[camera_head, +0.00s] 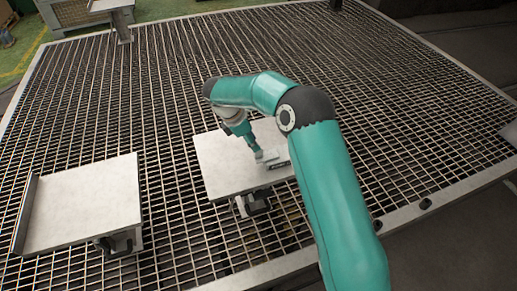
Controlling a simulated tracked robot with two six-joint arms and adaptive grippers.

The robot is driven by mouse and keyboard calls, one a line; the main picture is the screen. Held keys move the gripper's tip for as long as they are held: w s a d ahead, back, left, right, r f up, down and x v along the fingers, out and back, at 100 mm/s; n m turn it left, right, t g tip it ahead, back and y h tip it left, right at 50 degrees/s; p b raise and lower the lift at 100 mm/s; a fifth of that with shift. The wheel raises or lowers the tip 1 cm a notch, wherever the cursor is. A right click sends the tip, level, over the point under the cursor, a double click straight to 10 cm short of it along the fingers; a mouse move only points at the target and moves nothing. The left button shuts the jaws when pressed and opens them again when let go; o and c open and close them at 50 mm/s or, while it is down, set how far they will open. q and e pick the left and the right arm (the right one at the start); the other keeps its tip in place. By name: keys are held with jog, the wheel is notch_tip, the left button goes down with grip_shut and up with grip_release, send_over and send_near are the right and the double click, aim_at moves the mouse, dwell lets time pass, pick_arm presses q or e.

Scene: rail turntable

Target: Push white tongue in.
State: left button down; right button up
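My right arm comes in from the lower right, bends over the middle metal plate (222,172) and points down at it. My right gripper (268,158) is small and pale at the end of the arm, low over or touching the plate's right part. Whether its fingers are open or shut cannot be told. A small grey and dark piece (278,166) lies at the gripper's tip on the plate. I cannot make out a separate white tongue there. My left gripper is not in view.
A second metal plate (85,207) with a raised left edge stands at the left on a bracket. Another small plate (110,5) is at the top left, near a grey crate (72,12). A wide metal grating (330,60) lies around and beneath them.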

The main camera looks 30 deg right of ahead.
aim_at(266, 152)
jog(key=shift+x, duration=2.75)
grip_shut()
jog(key=shift+d, duration=0.1)
